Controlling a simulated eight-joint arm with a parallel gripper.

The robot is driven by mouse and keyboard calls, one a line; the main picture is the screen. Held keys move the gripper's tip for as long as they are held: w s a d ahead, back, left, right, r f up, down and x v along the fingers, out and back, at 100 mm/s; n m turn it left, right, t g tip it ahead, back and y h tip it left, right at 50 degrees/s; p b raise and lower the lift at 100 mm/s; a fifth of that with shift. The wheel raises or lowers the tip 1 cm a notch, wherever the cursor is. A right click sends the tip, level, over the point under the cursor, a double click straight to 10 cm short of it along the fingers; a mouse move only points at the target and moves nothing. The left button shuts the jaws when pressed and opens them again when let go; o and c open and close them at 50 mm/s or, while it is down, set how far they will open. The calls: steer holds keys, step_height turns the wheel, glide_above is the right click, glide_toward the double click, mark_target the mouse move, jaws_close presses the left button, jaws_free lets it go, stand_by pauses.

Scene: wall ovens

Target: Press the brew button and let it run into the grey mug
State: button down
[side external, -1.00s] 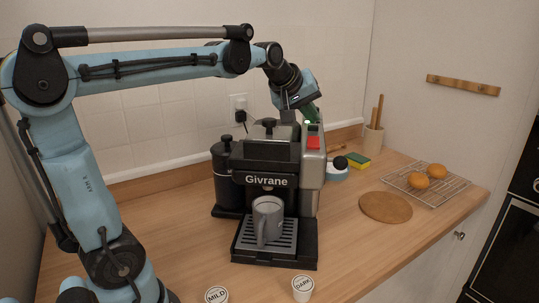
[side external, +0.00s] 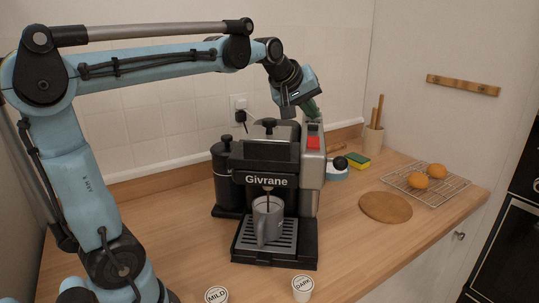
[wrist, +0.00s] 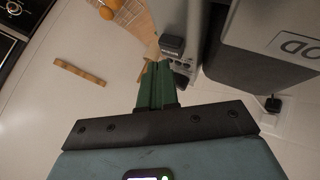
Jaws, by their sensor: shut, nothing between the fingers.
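The black and steel Givrane coffee machine (side external: 266,155) stands on the wooden counter. The grey mug (side external: 267,222) stands upright on its drip tray (side external: 248,245), under the spout. A thin dark stream runs from the spout into the mug; the level inside cannot be told. My gripper (side external: 313,110) is shut and empty, its green fingers just above the top of the machine's right side. In the wrist view the shut fingers (wrist: 157,70) point at the machine's top, near a dark square button (wrist: 172,45) and smaller controls. Which control is the brew button is unclear.
Two cups marked MILD (side external: 216,295) and DARK (side external: 302,287) stand in front. A round board (side external: 386,207), a rack (side external: 433,183) with buns and a sponge (side external: 358,160) lie to the right.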

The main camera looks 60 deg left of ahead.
mark_target(310, 124)
steer(key=shift+r, duration=0.3)
steer(key=shift+r, duration=2.55)
steer(key=s+d+f+m+t+h, duration=0.1)
steer(key=s+d+f+m+h, duration=0.15)
steer(key=d+f+m, duration=0.4)
steer(key=s+d+f+m+t+h, duration=0.2)
steer(key=s+d+f+m, duration=0.2)
steer(key=d+m, duration=0.45)
steer(key=s+a+f+n+g+y, duration=0.2)
steer(key=s+f+g, duration=0.3)
steer(key=s+f, duration=0.5)
steer(key=shift+s+a+f+n, duration=0.15)
steer(key=shift+a+f+n, duration=0.25)
steer(key=shift+a+n, duration=0.35)
steer(key=shift+d+y, duration=0.1)
steer(key=shift+y, duration=0.15)
stand_by(1.7)
